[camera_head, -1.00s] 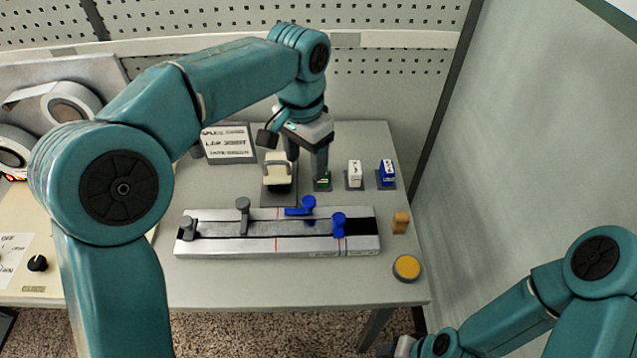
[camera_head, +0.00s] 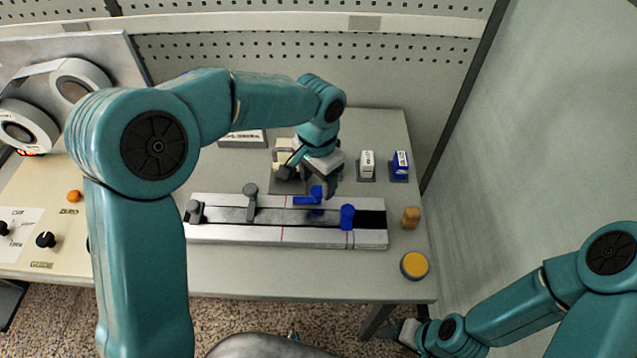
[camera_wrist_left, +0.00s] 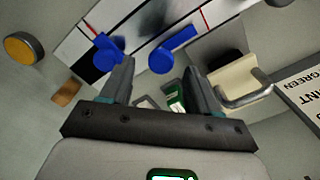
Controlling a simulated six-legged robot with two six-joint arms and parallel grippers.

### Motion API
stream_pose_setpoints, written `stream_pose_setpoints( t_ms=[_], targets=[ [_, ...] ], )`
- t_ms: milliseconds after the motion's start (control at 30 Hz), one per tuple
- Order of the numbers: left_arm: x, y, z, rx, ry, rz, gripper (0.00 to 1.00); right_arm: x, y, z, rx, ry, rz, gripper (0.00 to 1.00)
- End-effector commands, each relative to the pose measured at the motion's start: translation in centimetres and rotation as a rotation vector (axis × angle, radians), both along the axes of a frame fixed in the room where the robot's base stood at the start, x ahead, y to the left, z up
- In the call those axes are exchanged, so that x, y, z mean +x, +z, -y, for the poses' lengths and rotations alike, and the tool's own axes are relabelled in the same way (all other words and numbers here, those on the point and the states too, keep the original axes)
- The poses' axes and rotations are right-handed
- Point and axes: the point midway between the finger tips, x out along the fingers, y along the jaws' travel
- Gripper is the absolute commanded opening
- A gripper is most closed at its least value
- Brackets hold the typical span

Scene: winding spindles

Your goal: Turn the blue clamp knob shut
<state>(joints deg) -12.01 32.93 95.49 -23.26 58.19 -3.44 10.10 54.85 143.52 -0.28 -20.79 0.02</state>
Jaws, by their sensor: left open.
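A long metal block (camera_head: 215,233) lies on the grey table with grey clamps on its left half and two blue clamps on its right half. One blue clamp (camera_head: 347,217) sits by the dark slot; the other blue clamp (camera_head: 310,197) has its arm pointing left. My left gripper (camera_head: 329,190) is open and empty just above and behind that second clamp. In the left wrist view its knob (camera_wrist_left: 160,62) shows between and beyond the open fingertips (camera_wrist_left: 155,68). My right gripper (camera_head: 403,334) is low at the table's front right, its jaws unclear.
A white box (camera_head: 367,164) and a blue box (camera_head: 400,165) stand behind the block to the right. A tan peg (camera_head: 411,217) and yellow button (camera_head: 414,265) are at the right. A cream dispenser (camera_wrist_left: 232,85) is close beside the left gripper. The front table strip is clear.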

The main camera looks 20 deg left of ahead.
Motion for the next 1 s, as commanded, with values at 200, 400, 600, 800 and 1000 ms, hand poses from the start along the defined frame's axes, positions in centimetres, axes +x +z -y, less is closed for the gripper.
stream_pose_setpoints(
  t_ms=[200,400,600,800,1000],
  targets=[
    [0.2,-2.5,0.1,0.000,0.000,-0.001,0.61,0.0,0.2,0.0,0.000,0.000,0.000,0.58],
    [0.3,-2.9,0.1,0.000,0.000,0.001,0.61,0.0,0.2,0.0,0.000,0.000,0.000,0.58],
    [0.3,-2.9,0.1,0.000,0.001,0.001,0.38,0.0,0.2,0.0,0.000,0.000,0.000,0.58],
    [0.3,-2.8,0.1,-0.001,0.001,0.002,0.05,0.0,0.2,0.0,0.000,0.000,0.000,0.58],
    [0.4,-2.9,0.1,-0.001,0.022,0.003,0.05,0.0,0.0,0.0,0.000,0.000,0.000,0.58]
  ],
)
